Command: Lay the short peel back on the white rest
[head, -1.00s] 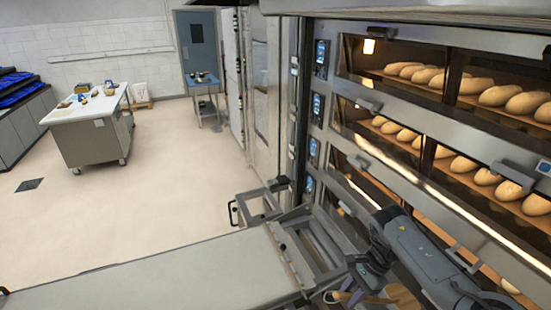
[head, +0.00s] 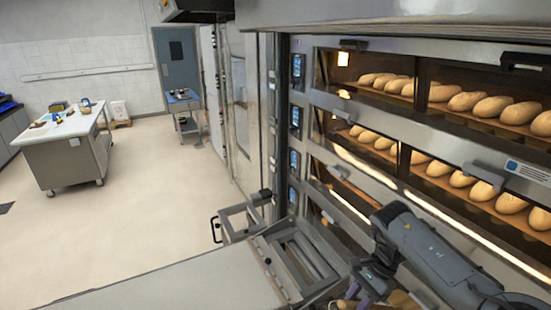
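My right arm comes in from the right, in front of the oven, and its dark wrist and gripper (head: 372,284) point down at the bottom edge. Its fingertips are not clearly visible. A tan, wood-coloured piece (head: 402,300) shows just below and beside it, cut off by the frame. It may be part of the short peel, but I cannot tell, nor whether the gripper touches it. I cannot make out the white rest. My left gripper is not in view.
The deck oven (head: 440,130) with glass-fronted decks of loaves fills the right side. A metal frame with a pale flat bed (head: 190,280) stands before it. A white-topped worktable (head: 62,124) and a small blue-topped table (head: 183,97) stand farther back. Open floor lies between.

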